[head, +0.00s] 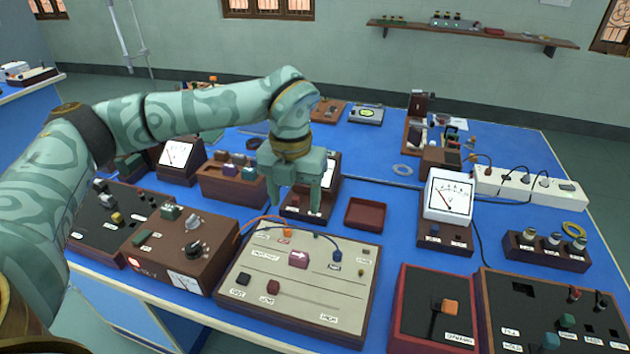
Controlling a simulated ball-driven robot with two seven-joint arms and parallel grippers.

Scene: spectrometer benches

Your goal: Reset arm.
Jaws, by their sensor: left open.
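My left arm (190,108) comes in from the left, stretches over the bench and bends down at the wrist. Its green left gripper (296,204) points downward with the fingers apart and nothing visible between them. It appears in front of a small meter unit (293,214), partly hiding it, and above the back edge of the cream circuit board (310,270). I cannot tell the exact height of the fingertips over the bench. My right gripper is not in view.
The blue bench (385,222) is crowded. A brown power supply box (182,247) stands left of the board, and a white dial meter (447,196) and a power strip (524,186) stand right. A red tray (366,213) is near the gripper. Wires rise from the board's back.

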